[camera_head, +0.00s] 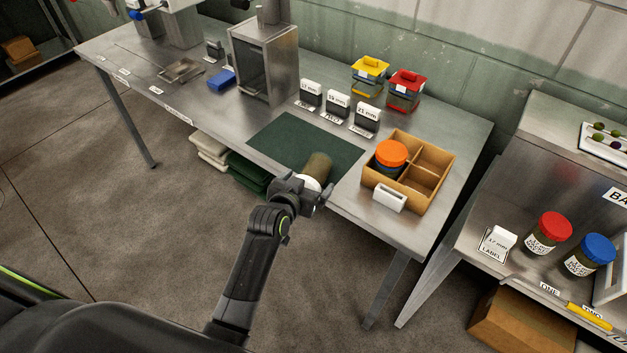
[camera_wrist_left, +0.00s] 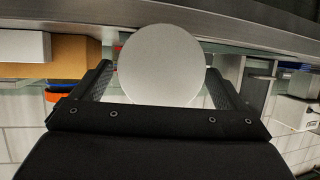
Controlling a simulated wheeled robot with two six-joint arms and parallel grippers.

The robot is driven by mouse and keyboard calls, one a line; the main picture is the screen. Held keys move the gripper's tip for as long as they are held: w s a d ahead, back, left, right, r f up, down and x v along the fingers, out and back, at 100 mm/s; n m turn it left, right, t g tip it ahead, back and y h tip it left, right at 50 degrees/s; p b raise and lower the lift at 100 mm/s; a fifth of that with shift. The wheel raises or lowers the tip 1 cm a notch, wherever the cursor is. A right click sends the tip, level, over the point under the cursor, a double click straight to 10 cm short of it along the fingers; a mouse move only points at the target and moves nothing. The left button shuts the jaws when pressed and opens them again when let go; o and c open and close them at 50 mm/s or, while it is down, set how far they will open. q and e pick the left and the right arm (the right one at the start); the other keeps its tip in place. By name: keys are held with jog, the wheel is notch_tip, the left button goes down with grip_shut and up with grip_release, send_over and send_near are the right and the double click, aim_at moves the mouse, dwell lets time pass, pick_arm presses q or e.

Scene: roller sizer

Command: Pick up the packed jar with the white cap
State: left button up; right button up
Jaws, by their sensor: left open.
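The jar with the white cap (camera_head: 318,165) appears to lie on its side at the front edge of the dark green mat (camera_head: 285,137), its olive body pointing away from me. Its white cap (camera_head: 310,183) faces my left gripper (camera_head: 306,191). In the left wrist view the cap (camera_wrist_left: 161,65) is a round white disc between the two open fingers, which stand on either side of it. Whether they touch it cannot be told. The left gripper hides part of the cap in the head view. My right gripper is not in view.
Right of the mat stands a divided cardboard box (camera_head: 431,158) holding an orange-capped jar (camera_head: 390,155). Several size signs (camera_head: 338,104) and yellow (camera_head: 369,75) and red (camera_head: 406,89) containers stand behind. A metal machine (camera_head: 265,62) is at the back left. Red-capped (camera_head: 548,232) and blue-capped (camera_head: 588,254) jars stand on the right bench.

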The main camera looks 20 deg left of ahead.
pick_arm(q)
jog(key=shift+b+x, duration=0.65)
jog(key=shift+x, duration=0.5)
jog(key=shift+r, duration=0.1)
jog(key=c, duration=1.3)
